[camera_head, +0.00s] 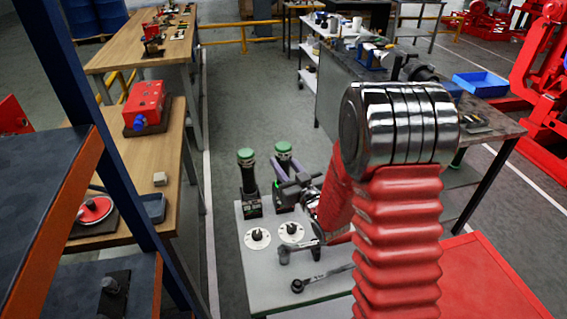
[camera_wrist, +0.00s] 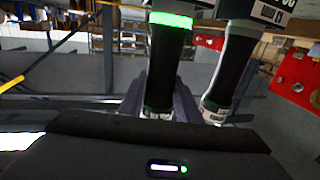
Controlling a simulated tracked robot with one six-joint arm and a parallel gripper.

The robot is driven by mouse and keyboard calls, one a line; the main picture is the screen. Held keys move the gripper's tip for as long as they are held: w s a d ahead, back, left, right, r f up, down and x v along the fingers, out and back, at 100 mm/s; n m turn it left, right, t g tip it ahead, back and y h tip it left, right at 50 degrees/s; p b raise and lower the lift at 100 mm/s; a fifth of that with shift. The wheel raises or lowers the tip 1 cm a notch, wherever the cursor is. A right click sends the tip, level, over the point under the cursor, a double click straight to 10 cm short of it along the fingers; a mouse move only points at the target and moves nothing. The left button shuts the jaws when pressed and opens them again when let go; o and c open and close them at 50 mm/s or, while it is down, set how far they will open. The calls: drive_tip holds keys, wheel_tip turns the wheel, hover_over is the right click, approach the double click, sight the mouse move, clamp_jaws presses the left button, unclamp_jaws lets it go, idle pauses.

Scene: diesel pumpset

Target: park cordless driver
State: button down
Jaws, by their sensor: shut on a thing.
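Two upright tools with green caps, black bodies and labelled dark feet stand on a pale grey table; they look like cordless drivers. My gripper (camera_head: 287,188) is at the lower body of the right-hand driver (camera_head: 284,167). In the wrist view, the grey fingers of my gripper (camera_wrist: 160,98) are shut around one driver (camera_wrist: 167,60), which has a lit green band. The other driver (camera_head: 247,172) stands to the left, apart from my gripper; it also shows in the wrist view (camera_wrist: 233,65). The held driver's contact with the table is partly hidden.
The pale table (camera_head: 257,279) also bears two white discs with dark knobs, a left one (camera_head: 257,238) and a right one (camera_head: 291,231), and a dark wrench (camera_head: 322,278). A wooden bench (camera_head: 153,176) stands left, a dark workbench (camera_head: 345,88) right. Grey floor lies behind the table.

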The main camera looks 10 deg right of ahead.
drive_tip(key=c, duration=1.6)
unclamp_jaws()
drive_tip(key=shift+c, duration=0.2)
drive_tip(key=o, duration=0.4)
drive_tip(key=shift+f, duration=0.2)
drive_tip(key=shift+s, duration=0.15)
